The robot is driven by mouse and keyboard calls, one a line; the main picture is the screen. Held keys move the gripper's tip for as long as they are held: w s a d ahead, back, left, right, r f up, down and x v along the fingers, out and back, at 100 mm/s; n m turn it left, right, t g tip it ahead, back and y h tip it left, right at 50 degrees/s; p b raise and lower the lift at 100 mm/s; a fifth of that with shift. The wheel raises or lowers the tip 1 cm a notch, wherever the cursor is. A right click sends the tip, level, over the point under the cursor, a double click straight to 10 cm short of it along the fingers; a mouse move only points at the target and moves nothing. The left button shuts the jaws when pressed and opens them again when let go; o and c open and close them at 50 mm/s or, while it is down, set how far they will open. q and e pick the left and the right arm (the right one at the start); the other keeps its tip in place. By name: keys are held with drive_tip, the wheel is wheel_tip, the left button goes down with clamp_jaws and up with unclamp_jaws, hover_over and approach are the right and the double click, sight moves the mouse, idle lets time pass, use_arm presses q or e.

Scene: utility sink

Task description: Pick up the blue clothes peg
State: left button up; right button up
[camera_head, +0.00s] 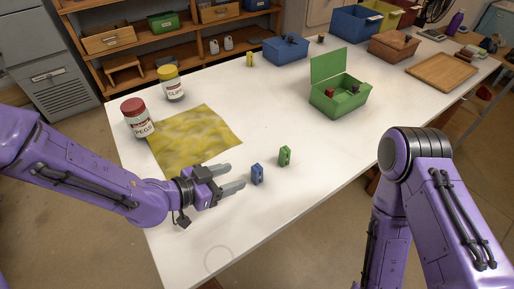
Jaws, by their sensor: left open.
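The blue clothes peg (257,174) stands on the white table, near its front right edge. A green peg (285,156) stands just to its right and a little farther back. My left gripper (239,178) reaches in from the left, low over the table. Its two grey fingers are apart and point right toward the blue peg, with the tips just left of it. I cannot tell whether they touch it. Nothing shows between the fingers. My right arm shows at the right, but its gripper is out of view.
A yellow cloth (195,138) lies behind my left gripper. Jars with red (137,117) and yellow (171,84) lids stand at the left. An open green box (340,99) stands farther back, a blue bin (286,50) behind it. The table's middle is clear.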

sight(254, 169)
use_arm(q)
drive_tip(key=shift+w+d+f, duration=0.1)
drive_tip(key=shift+w+d, duration=0.2)
drive_tip(key=shift+w, duration=0.25)
drive_tip(key=shift+w+d+f, duration=0.1)
drive_tip(key=shift+w+d, duration=0.15)
drive_tip(key=shift+w, duration=0.3)
drive_tip(key=shift+d+f+p, duration=0.2)
drive_tip(key=shift+d+p, duration=0.1)
drive_tip(key=shift+d, duration=1.2)
drive_tip(key=p+x, duration=0.2)
drive_tip(key=x, duration=0.4)
drive_tip(key=shift+w+a+r, duration=0.1)
drive_tip(key=shift+w+r, duration=0.05)
drive_tip(key=shift+r, duration=0.1)
drive_tip(key=shift+s, duration=0.25)
drive_tip(key=shift+c, duration=0.9)
clamp_jaws()
use_arm(e)
wheel_tip(254, 169, up, 3)
drive_tip(key=shift+f, duration=0.15)
